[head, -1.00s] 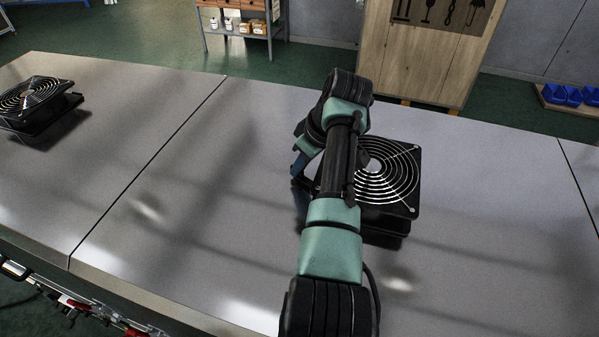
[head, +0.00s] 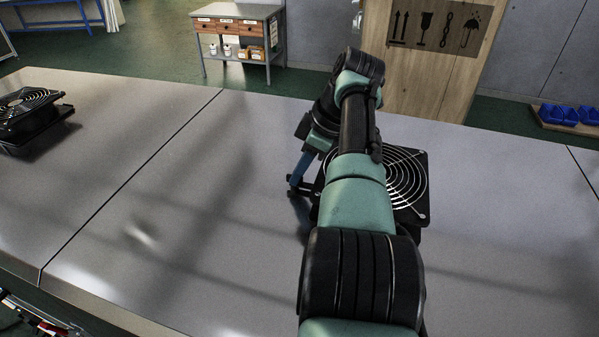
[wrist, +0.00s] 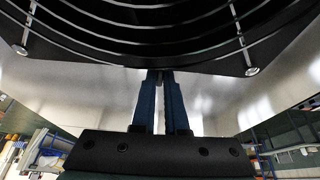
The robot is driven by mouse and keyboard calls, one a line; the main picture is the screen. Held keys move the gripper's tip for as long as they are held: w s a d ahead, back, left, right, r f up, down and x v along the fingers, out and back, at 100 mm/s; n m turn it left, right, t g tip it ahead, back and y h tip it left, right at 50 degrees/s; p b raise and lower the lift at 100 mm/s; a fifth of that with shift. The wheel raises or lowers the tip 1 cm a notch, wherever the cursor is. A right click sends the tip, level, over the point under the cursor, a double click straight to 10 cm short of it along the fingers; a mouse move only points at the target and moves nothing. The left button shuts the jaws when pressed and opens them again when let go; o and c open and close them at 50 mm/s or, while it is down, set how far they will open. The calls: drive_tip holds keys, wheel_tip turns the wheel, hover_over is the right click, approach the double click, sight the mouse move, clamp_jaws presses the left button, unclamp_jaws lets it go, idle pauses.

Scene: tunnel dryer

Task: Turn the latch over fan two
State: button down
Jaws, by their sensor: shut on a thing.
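A black fan with a round silver wire guard (head: 408,182) sits on the grey worktop, partly hidden behind my arm. Its guard and black frame fill the top of the wrist view (wrist: 140,42). My gripper (head: 297,186) is low at the fan's left side, its blue fingers pointing down. In the wrist view the fingers (wrist: 161,74) are nearly together, their tips at the fan's edge. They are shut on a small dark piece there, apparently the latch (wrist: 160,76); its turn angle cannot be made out. No fan number is readable.
A second black fan (head: 28,112) stands on the worktop at the far left. The worktop (head: 190,190) between the fans is clear. Behind it are a wooden crate (head: 425,75), a drawer bench (head: 238,30) and blue bins (head: 558,114).

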drive_tip(key=c, duration=0.9)
unclamp_jaws()
drive_tip(key=shift+c, duration=0.2)
drive_tip(key=b+v, duration=0.1)
drive_tip(key=v, duration=1.2)
drive_tip(key=shift+a, duration=0.1)
